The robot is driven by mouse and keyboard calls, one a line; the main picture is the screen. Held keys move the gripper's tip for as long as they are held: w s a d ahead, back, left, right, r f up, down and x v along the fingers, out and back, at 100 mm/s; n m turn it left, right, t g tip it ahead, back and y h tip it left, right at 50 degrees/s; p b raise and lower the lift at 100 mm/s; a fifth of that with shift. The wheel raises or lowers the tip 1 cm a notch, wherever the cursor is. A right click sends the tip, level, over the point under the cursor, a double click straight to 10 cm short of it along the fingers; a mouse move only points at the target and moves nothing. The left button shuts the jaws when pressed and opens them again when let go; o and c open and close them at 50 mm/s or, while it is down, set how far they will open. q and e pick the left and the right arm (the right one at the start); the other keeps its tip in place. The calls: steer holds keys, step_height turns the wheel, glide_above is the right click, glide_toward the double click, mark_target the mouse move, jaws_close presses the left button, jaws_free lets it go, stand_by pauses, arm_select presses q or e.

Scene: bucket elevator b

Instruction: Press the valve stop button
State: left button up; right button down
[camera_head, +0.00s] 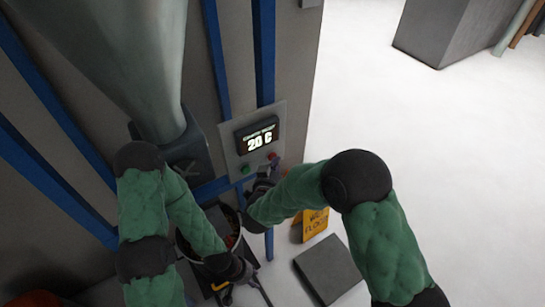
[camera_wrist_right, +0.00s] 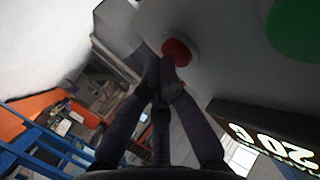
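The red button (camera_head: 271,156) and green button (camera_head: 245,169) sit on a grey panel (camera_head: 232,134) below a display (camera_head: 257,136) reading "20 C". In the right wrist view the red button (camera_wrist_right: 177,48) is right at the fingertips; the green button (camera_wrist_right: 297,30) is at the upper right. My right gripper (camera_wrist_right: 166,66) has its fingertips together, at the red button's edge; I cannot tell if they touch it.
A bucket (camera_head: 231,222) with reddish contents stands below the chute (camera_head: 150,75), partly hidden by my left arm. A yellow wet-floor sign (camera_head: 315,222) and a dark grey slab (camera_head: 328,268) are right of it. Blue posts (camera_head: 264,50) line the wall. Open floor lies right.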

stand_by(0.4)
steer(key=shift+s+d, duration=0.6)
steer(key=shift+s, duration=0.2)
steer(key=s+d, duration=0.3)
steer(key=s, duration=0.2)
steer(key=shift+d, duration=0.25)
steer(key=shift+w, duration=0.1)
stand_by(0.7)
